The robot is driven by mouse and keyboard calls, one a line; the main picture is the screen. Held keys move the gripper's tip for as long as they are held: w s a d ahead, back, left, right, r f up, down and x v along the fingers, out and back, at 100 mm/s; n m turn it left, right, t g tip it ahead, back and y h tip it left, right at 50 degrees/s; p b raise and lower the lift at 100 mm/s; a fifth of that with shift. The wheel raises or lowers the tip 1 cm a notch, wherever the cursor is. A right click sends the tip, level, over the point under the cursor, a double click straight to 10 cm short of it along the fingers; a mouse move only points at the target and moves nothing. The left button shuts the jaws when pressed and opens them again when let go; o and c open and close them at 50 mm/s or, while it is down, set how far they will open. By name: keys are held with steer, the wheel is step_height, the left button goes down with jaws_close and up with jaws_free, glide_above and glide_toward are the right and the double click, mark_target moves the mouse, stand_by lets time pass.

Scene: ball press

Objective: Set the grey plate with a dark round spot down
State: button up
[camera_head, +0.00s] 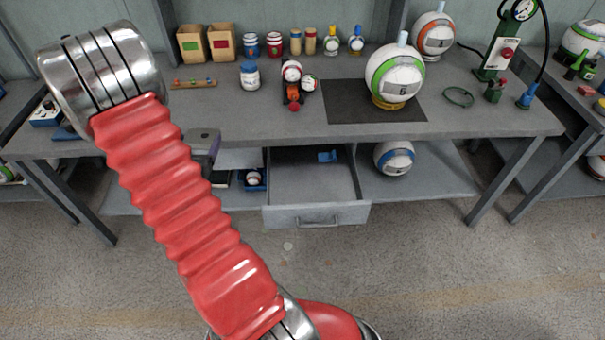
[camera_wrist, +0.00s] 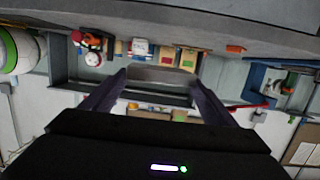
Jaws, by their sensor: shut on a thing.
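In the wrist view my gripper (camera_wrist: 158,80) has its two dark fingers on either side of a pale grey plate (camera_wrist: 160,75), held between the fingertips. The dark round spot cannot be made out in that view. In the head view a small grey-purple part with a dark dot (camera_head: 205,137) shows beside my red arm, over the bench's front edge. It is partly hidden by the arm, and I cannot tell whether it is the plate or part of my gripper.
The grey bench (camera_head: 235,118) holds a green-banded ball (camera_head: 392,80) on a dark mat (camera_head: 345,105), cans, boxes and a green pump (camera_head: 497,55). An open drawer (camera_head: 315,214) juts out at the front. A blue-banded ball (camera_head: 394,157) lies on the lower shelf.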

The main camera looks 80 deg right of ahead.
steer(key=s+d+f+m+g, duration=0.1)
steer(key=s+d+m+g, duration=0.1)
steer(key=s, duration=0.5)
steer(key=s+d+f+m+g, duration=0.1)
steer(key=s+g, duration=0.3)
steer(key=s, duration=0.4)
steer(key=s+d+f+m+g+y, duration=0.1)
steer(key=s+d+m+g, duration=0.2)
steer(key=s, duration=0.4)
steer(key=shift+s+f+m, duration=0.2)
steer(key=shift+m, duration=0.2)
steer(key=shift+f, duration=2.9)
steer(key=shift+f, duration=2.1)
steer(key=shift+f, duration=0.6)
